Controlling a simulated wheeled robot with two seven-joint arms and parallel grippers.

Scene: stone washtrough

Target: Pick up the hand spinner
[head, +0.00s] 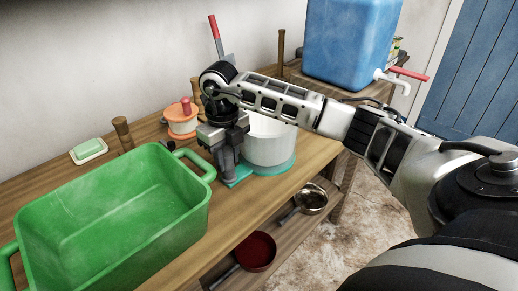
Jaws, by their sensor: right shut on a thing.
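The hand spinner appears to be the white round tub (270,143) on a teal base, upright on the wooden bench. My arm and gripper cover its upper left part. My right gripper (229,172) points down at the tub's left side. It is shut at the teal piece low beside the tub, which looks like part of the base. The exact contact of the fingers is hidden. My left gripper is not in view.
A large green basin (115,215) stands close at the left front. An orange pot (182,121) with a red knob and a soap dish (89,151) stand behind. A blue water tank (350,45) with a tap is at the back right. Pans (256,251) lie on the lower shelf.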

